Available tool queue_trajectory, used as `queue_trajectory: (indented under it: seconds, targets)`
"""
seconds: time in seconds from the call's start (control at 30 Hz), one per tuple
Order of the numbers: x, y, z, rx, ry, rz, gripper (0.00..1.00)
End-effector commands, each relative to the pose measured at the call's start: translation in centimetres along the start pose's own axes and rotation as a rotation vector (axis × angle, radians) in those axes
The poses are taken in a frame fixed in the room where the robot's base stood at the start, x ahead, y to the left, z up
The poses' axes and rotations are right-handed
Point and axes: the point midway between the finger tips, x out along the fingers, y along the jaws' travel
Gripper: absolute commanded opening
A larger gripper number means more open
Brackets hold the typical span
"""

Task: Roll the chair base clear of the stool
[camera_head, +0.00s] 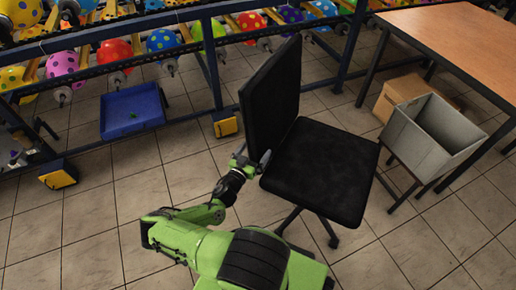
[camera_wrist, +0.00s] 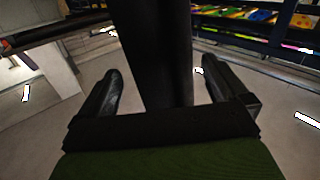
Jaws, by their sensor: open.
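A black office chair stands in the middle of the head view, with an upright backrest (camera_head: 270,97) and a square seat (camera_head: 322,170). Its base (camera_head: 328,229) shows only in part below the seat; my arm hides some of it. My gripper (camera_head: 254,160) is at the lower left edge of the backrest. In the wrist view, the dark backrest (camera_wrist: 155,45) stands between the two spread fingers (camera_wrist: 160,85), with gaps at both sides. A dark-legged stand (camera_head: 402,196), seemingly the stool, is right of the seat under a grey bin (camera_head: 432,137).
A wooden-topped table (camera_head: 455,37) stands at the upper right, with a cardboard box (camera_head: 391,97) by it. A balloon rack (camera_head: 212,62) with a blue tray (camera_head: 131,111) runs along the back. Tiled floor is open at left and lower right.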

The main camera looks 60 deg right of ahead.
Motion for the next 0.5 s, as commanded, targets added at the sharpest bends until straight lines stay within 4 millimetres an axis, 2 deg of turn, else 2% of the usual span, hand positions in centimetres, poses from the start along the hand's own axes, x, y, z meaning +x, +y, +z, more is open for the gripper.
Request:
queue_trajectory:
  seconds: [0.1,0.2,0.5]
  targets:
    - [2.0,0.0,0.2,0.000,0.000,0.002,1.00]
    - [3.0,0.1,0.1,0.000,0.000,0.002,1.00]
    - [3.5,0.0,0.0,-0.001,0.000,0.000,1.00]
